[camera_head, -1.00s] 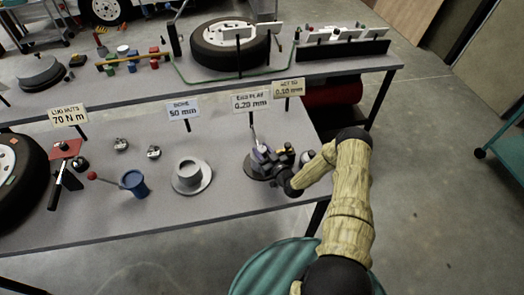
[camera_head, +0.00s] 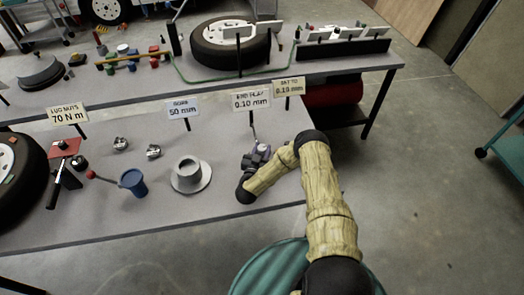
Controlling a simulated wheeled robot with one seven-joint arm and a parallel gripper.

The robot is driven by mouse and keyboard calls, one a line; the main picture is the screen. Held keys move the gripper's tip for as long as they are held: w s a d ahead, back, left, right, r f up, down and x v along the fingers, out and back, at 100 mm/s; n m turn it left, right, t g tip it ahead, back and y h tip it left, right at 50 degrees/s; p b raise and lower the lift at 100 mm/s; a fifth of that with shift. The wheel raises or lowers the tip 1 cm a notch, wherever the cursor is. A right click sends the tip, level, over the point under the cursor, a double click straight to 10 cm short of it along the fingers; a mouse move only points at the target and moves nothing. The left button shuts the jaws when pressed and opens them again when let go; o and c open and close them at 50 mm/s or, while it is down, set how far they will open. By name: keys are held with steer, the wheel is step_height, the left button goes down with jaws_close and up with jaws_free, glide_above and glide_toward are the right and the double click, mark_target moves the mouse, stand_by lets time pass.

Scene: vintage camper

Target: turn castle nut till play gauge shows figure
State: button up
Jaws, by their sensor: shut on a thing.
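The end play sign (camera_head: 251,100) on the front bench reads 0.10 mm. The set-to sign (camera_head: 289,88) behind it on the right seems to read 0.10 mm too, though its last digits are blurred. My gripper (camera_head: 257,157) is at the hub assembly below the end play sign, shut on the castle nut. The nut and most of the hub are hidden by my gripper and wrist. My arm reaches in from the right and bends low across the bench's front part.
A grey flanged hub (camera_head: 189,177) stands left of my wrist, with a blue cup (camera_head: 134,183) beyond it. Two small metal parts (camera_head: 121,143) lie behind them. The bore sign (camera_head: 185,109) stands behind. A teal round stool (camera_head: 268,270) is below the front edge.

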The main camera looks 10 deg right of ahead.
steer(key=m+g+h, duration=0.2)
steer(key=m+g+h+b, duration=0.1)
steer(key=m+g+h, duration=0.1)
steer(key=h, duration=0.1)
steer(key=shift+a+m+h, duration=0.2)
steer(key=shift+m+h, duration=0.1)
steer(key=m+g+h, duration=0.1)
steer(key=g, duration=0.1)
steer(key=m+g+h+b, duration=0.1)
steer(key=g, duration=0.1)
steer(key=shift+w+f+m, duration=0.1)
steer(key=shift+m, duration=0.3)
steer(key=m+g+h+b, duration=0.1)
steer(key=m+g+b, duration=0.1)
steer(key=g, duration=0.1)
steer(key=m+g+h+b, duration=0.1)
steer(key=m+g+b, duration=0.1)
steer(key=g, duration=0.1)
steer(key=shift+f+b, duration=0.1)
steer(key=shift+b, duration=0.25)
steer(key=shift+m+g+b, duration=0.8)
steer(key=shift+g+b, duration=0.15)
steer(key=shift+g, duration=0.25)
steer(key=shift+d+r+g, duration=0.1)
steer(key=shift+r+g, duration=0.15)
steer(key=shift+g, duration=0.05)
steer(key=o, duration=0.9)
steer(key=shift+o, duration=0.2)
steer(key=shift+r, duration=0.1)
